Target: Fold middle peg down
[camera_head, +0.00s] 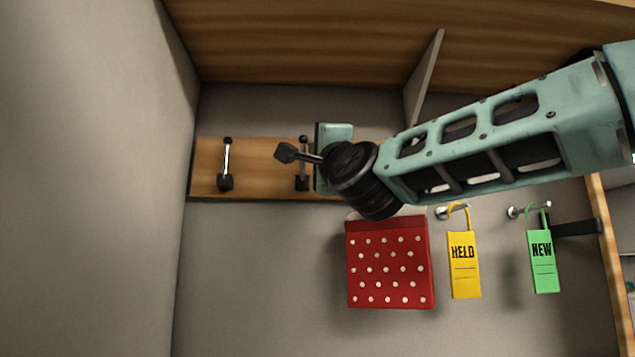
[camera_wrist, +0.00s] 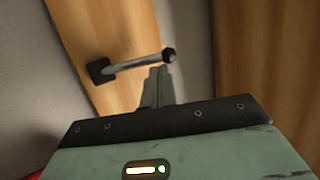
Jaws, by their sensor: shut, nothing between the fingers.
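A wooden peg board (camera_head: 262,168) on the wall carries a left peg (camera_head: 227,160) and a middle peg (camera_head: 303,165) in the head view. Both have a black base low and a rod rising to a black knob. My arm covers the board's right part, so any peg there is hidden. My gripper (camera_wrist: 158,86) is shut and empty in the wrist view. Its fingertips are close beside the knob end of a peg (camera_wrist: 138,63), which seems to be the middle one. I cannot tell whether they touch. In the head view my teal hand is just right of the middle peg.
A red dotted cloth (camera_head: 390,265), a yellow HELD tag (camera_head: 464,265) and a green NEW tag (camera_head: 542,262) hang below my arm. A wooden shelf (camera_head: 330,45) with a bracket (camera_head: 425,75) runs above. A plain wall (camera_head: 95,180) closes off the left.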

